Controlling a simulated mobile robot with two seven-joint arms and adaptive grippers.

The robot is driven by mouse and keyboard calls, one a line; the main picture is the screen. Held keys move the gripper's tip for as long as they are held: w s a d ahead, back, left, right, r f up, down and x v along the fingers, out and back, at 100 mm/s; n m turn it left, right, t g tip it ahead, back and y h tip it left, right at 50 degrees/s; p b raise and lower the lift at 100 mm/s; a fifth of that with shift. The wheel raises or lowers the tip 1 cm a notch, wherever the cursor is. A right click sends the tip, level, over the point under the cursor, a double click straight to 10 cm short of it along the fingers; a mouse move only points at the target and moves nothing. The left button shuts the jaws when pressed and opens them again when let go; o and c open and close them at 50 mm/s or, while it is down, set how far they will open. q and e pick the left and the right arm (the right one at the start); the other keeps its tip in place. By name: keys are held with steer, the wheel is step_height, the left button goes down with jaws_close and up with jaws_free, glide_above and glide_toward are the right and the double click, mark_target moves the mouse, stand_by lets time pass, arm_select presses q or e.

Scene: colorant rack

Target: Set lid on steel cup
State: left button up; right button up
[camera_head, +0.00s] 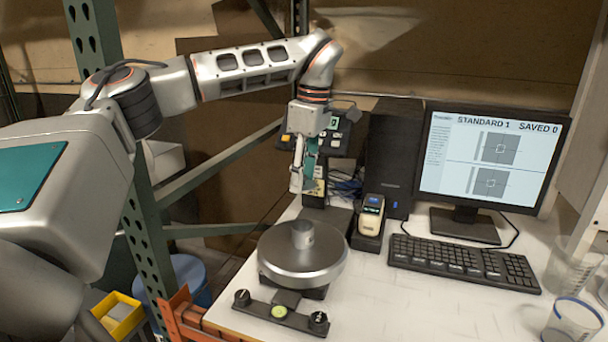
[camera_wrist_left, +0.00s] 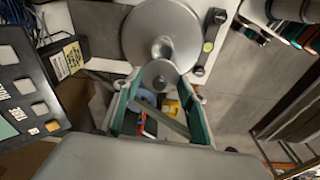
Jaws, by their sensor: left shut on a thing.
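The steel cup (camera_head: 303,236) is a small grey cylinder standing upright in the middle of a round metal pan (camera_head: 275,258). The wrist view also shows the cup (camera_wrist_left: 163,47), partly covered by the lid. My left gripper (camera_head: 306,188) points down above and behind the pan, apart from the cup. In the left wrist view its teal fingers are shut on the lid (camera_wrist_left: 160,73), a grey disc with a hole or knob near its middle; I cannot tell which. The lid is hard to make out in the head view. My right gripper is out of view.
A bar with dark knobs (camera_head: 279,311) lies before the pan. A scale display (camera_head: 338,142) stands behind my gripper. A handheld device (camera_head: 372,215), keyboard (camera_head: 462,262) and monitor (camera_head: 492,155) are to the right. Clear beakers (camera_head: 572,322) stand at far right.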

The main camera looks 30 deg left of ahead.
arm_select(q)
steer(key=shift+f, duration=4.9)
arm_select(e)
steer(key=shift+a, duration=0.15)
arm_select(q)
steer(key=shift+f, duration=0.5)
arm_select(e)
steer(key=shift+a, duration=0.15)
arm_select(q)
steer(key=o, duration=1.2)
